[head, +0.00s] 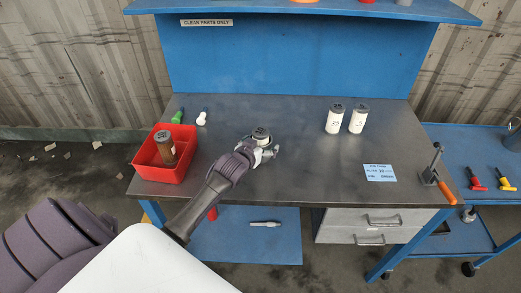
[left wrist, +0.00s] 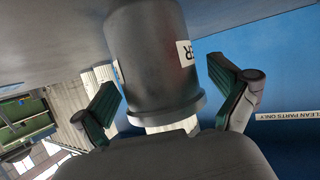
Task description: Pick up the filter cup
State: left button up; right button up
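The filter cup (head: 261,131) is a grey cylinder with a dark top, standing on the metal bench near the middle. In the left wrist view the cup (left wrist: 150,60) is large and close, with a wider rim, a white part beyond it and a white label ending in "R". My left gripper (head: 263,148) reaches the cup from the front and hides its lower part in the head view. In the left wrist view the gripper (left wrist: 165,88) is open, with one finger on each side of the cup and visible gaps. My right gripper is not in view.
A red bin (head: 146,168) holding a brown cylinder (head: 165,148) stands at the bench's left. Two white canisters (head: 334,122) (head: 358,122) stand at the back right. A blue label card (head: 379,173) and a clamp (head: 431,172) are further right.

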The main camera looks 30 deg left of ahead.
pick_arm(q)
jog(key=c, duration=1)
jog(key=shift+c, duration=0.9)
jog(key=shift+r, duration=0.1)
